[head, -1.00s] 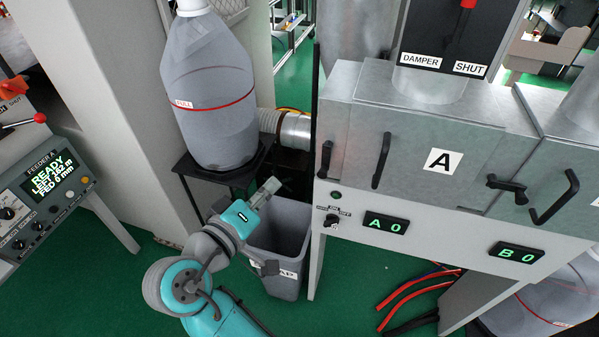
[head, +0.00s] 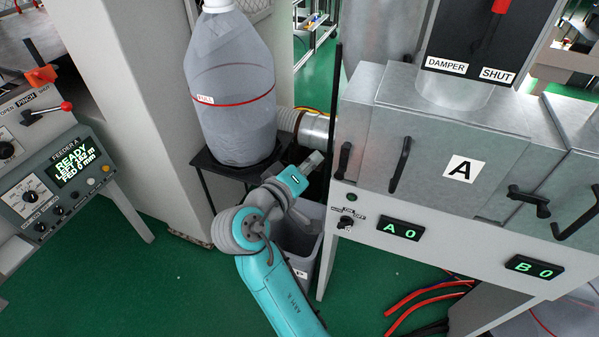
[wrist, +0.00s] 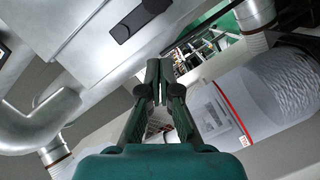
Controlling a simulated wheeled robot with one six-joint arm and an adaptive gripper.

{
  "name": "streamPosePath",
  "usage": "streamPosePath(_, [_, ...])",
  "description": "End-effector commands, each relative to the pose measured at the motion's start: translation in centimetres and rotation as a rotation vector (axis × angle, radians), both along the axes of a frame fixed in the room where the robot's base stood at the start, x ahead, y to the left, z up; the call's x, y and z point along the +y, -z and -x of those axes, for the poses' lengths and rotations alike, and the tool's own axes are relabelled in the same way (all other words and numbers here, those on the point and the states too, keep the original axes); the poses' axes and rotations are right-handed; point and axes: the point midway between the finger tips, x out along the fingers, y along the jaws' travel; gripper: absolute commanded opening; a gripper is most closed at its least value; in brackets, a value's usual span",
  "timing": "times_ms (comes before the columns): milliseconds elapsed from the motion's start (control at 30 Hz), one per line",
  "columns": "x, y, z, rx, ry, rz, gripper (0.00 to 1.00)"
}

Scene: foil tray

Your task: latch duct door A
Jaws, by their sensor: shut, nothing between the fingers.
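Duct door A is the grey metal panel with the "A" label (head: 463,169) on the duct cabinet. It looks roughly flush, but I cannot tell if it is fully closed. It carries an upright black handle (head: 400,165). A black latch lever (head: 528,200) lies nearly level at its lower right. Another black handle (head: 343,160) is at the cabinet's left end. My gripper (head: 316,160) is left of that end, apart from the latch lever. In the wrist view my gripper (wrist: 158,65) is shut and empty, with a black handle (wrist: 140,19) on grey metal beyond it.
A grey bin (head: 300,235) is below my arm. A ribbed hose (head: 312,130) runs behind the gripper. Red cables (head: 425,295) lie on the green floor right of my arm.

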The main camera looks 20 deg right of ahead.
Motion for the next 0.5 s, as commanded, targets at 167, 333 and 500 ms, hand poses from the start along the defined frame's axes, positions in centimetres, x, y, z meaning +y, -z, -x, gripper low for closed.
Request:
streamPosePath(167, [-1.7, 1.5, 1.3, 0.003, 0.0, 0.002, 0.0])
streamPosePath(333, [-2.5, 2.1, 1.9, 0.001, 0.001, 0.0, 0.0])
streamPosePath(500, [-2.7, 2.2, 2.0, 0.0, 0.0, 0.0, 0.0])
